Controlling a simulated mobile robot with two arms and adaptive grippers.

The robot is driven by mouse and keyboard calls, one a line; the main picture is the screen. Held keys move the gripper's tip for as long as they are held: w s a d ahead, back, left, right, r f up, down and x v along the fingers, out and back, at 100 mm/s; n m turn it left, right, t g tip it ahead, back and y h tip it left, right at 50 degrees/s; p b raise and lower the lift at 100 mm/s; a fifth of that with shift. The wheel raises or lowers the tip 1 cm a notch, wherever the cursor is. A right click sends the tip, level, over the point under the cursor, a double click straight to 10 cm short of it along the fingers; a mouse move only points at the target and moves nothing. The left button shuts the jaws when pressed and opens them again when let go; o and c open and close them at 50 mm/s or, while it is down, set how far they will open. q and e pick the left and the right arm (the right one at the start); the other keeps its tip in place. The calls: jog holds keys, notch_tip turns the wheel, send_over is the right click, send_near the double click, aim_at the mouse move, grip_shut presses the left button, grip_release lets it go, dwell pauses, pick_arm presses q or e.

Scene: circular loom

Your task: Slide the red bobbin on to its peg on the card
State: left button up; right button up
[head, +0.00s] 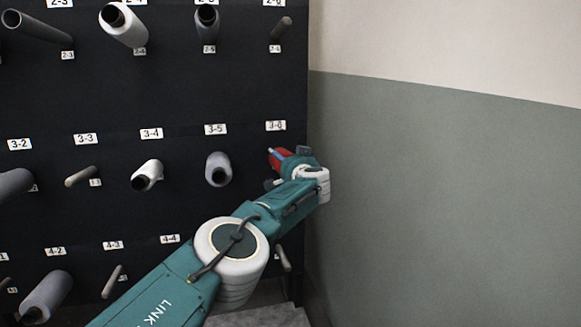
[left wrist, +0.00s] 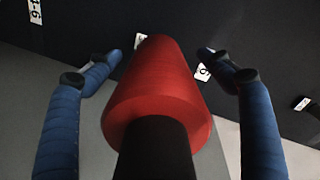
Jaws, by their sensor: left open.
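The red bobbin (head: 276,158) is at the right end of the third row of the black card (head: 190,95), below the label 3-6 (head: 276,126). In the left wrist view the bobbin (left wrist: 165,85) points away toward the card, with a dark core at its near end. My left gripper (head: 282,165) is open around it. Its two blue fingers stand on either side, with visible gaps to the bobbin. The peg for it is not visible; the bobbin and gripper cover that spot. My right gripper is not in view.
A bare peg (head: 281,28) is above and another (head: 284,258) is below. A grey-green wall (head: 440,200) stands close on the right. Several other bobbins and bare pegs fill the card.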

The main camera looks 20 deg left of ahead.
pick_arm(q)
jog(key=shift+s+d+r, duration=0.35)
jog(key=shift+s, duration=0.05)
jog(key=shift+s+d+f, duration=0.1)
jog(key=shift+s+d, duration=0.05)
jog(key=shift+s, duration=0.3)
jog(key=v, duration=1)
